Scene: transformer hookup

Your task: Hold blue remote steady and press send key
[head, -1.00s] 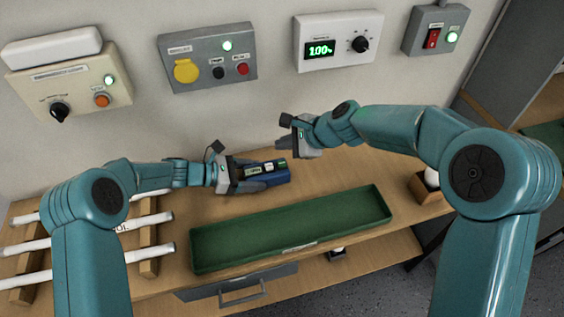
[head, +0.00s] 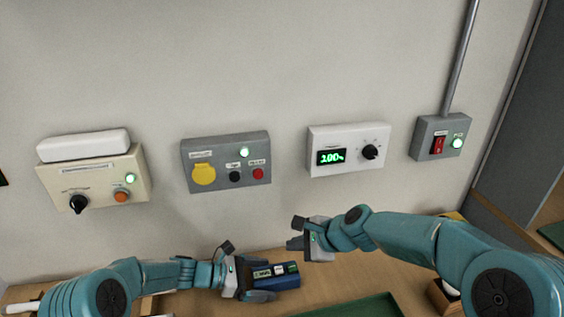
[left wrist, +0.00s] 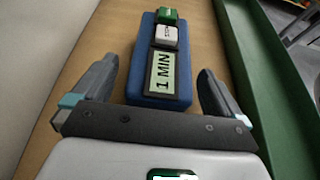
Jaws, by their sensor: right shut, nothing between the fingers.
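The blue remote (head: 285,281) lies on the wooden bench. In the left wrist view, the blue remote (left wrist: 155,101) has a display reading "1 MIN" (left wrist: 164,72), a white key (left wrist: 166,36) and a green key (left wrist: 167,16). The small label on the white key is not readable. My left gripper (head: 258,281) is open around the near end of the remote, one finger on each side. Gaps show between the fingers and the remote in the left wrist view (left wrist: 157,82). My right gripper (head: 291,243) is shut and empty, above and behind the remote.
Wall boxes hang behind: a beige one (head: 98,180), a grey one with a yellow cap (head: 226,163), a white one reading 100% (head: 347,150) and a grey red-switch box (head: 441,138). A green tray (head: 370,308) lies in front of the remote.

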